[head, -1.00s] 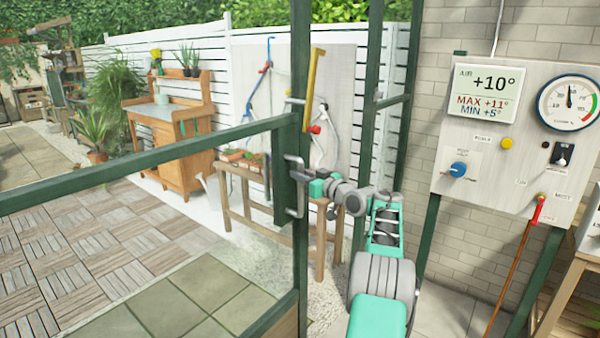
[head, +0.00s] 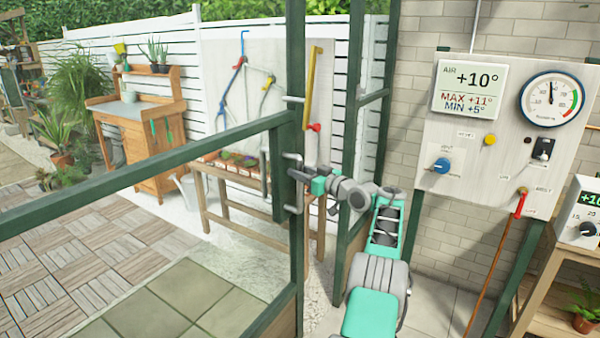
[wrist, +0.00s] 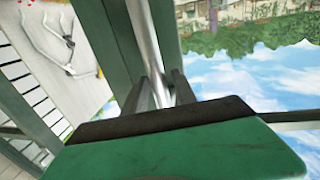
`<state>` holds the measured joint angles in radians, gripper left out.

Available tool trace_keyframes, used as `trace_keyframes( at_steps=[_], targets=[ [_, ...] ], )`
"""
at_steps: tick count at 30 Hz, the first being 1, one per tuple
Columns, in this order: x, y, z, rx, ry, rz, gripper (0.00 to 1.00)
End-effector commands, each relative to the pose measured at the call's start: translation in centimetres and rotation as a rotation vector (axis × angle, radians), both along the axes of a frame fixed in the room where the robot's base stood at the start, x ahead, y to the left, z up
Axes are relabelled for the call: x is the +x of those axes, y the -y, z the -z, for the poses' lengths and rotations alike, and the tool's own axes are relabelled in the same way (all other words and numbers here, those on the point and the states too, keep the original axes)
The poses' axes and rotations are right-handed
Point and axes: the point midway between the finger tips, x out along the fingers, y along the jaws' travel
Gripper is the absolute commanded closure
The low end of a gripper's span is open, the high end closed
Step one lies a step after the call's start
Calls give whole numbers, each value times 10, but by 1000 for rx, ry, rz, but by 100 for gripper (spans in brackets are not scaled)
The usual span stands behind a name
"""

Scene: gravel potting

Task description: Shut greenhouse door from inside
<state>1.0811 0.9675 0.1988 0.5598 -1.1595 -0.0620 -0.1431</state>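The greenhouse door (head: 140,176) is a dark green frame with a mid rail, standing ajar. Its upright edge stile (head: 297,240) is apart from the green door post (head: 349,140), with a gap between them. A silver vertical bar handle (head: 299,204) is on the stile. My gripper (head: 298,176) is at this handle. In the wrist view, the dark fingers of my gripper (wrist: 160,88) lie on both sides of the silver handle (wrist: 145,40) and look closed on it. The fingertip contact is partly hidden behind my gripper's green body.
A yellow bar (head: 312,80) with a red end shows beside the stile. To the right is an instrument panel (head: 478,205) on legs and a wooden shelf (head: 545,300). Outside are a low wooden table (head: 215,215), a potting bench (head: 140,150) and open paving.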

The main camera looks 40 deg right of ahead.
Motion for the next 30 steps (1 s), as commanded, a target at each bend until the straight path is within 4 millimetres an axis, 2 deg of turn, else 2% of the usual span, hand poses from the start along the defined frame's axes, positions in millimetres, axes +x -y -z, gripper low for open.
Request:
trace_keyframes(
  at_steps=[3, 11, 14, 22, 25, 30],
  targets=[
    [0, 0, 0, 0, 0, -1, 59],
    [-4, 1, 0, -1, 1, 2, 59],
    [-17, 4, 0, -1, 0, 5, 59],
    [-69, 7, 1, 1, 0, 4, 59],
    [-77, 6, 0, 0, 1, 1, 59],
    [-79, 6, 0, 0, 0, 0, 59]
  ],
)
